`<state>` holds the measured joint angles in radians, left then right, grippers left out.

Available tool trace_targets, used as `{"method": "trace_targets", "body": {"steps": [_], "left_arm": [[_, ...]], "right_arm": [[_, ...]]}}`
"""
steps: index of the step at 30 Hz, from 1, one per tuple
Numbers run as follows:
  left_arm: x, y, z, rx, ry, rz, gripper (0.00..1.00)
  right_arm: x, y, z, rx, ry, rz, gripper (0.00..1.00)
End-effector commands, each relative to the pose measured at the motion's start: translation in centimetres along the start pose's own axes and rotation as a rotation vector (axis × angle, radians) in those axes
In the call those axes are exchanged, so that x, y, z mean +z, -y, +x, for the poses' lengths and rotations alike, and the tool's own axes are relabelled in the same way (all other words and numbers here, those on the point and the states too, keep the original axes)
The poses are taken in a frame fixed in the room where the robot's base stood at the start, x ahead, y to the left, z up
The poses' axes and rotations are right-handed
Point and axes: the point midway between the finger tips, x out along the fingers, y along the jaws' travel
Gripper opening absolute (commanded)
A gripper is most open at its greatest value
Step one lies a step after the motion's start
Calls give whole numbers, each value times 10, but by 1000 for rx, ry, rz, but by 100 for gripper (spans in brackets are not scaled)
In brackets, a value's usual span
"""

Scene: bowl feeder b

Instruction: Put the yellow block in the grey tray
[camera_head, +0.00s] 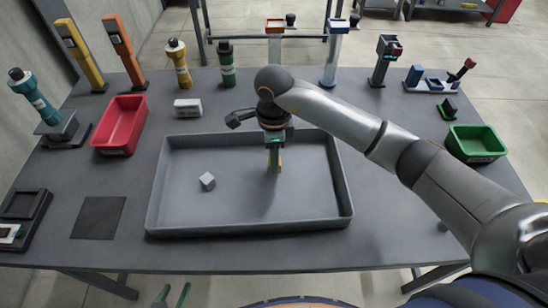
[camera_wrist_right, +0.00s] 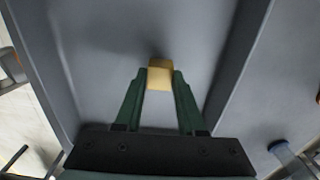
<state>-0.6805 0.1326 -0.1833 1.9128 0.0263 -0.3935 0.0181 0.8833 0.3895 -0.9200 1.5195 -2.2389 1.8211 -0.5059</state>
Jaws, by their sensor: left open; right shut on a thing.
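The grey tray (camera_head: 250,227) is a large shallow box in the middle of the table. My right gripper (camera_head: 274,167) is over the tray's interior, a little right of its middle. In the right wrist view my right gripper (camera_wrist_right: 159,80) is shut on the yellow block (camera_wrist_right: 160,72), which sits between its green fingertips. Whether the block touches the tray floor I cannot tell. A small light grey block (camera_head: 207,181) lies in the tray, left of the gripper. My left gripper (camera_head: 172,295) is open and empty at the bottom edge of the head view, in front of the table.
A red bin (camera_head: 120,126) stands left of the tray and a green bin (camera_head: 476,142) to the right. A white box (camera_head: 187,108) is behind the tray. Several bottles and tools line the back edge. A dark square mat (camera_head: 98,217) lies at left.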

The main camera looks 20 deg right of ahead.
Motion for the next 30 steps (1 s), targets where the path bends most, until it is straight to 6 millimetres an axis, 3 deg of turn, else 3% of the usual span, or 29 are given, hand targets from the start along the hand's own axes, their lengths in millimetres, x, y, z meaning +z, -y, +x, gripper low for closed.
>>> {"method": "trace_targets", "body": {"steps": [4, 15, 16, 23, 30], "left_arm": [[-4, 0, -2, 0, -2, 0, 50], [-1, 0, 1, 1, -3, 0, 50], [-2, 0, 0, 1, -3, 0, 50], [-2, 0, 0, 1, -3, 0, 50], [-3, 0, 0, 1, -4, 0, 50]], "right_arm": [[0, 0, 14, 1, 1, 1, 0], [0, 1, 19, -2, 1, 0, 0], [0, 1, 17, -2, 2, 0, 42], [0, 1, 17, -1, 1, 0, 68], [-1, 1, 17, -1, 1, 0, 69]]}}
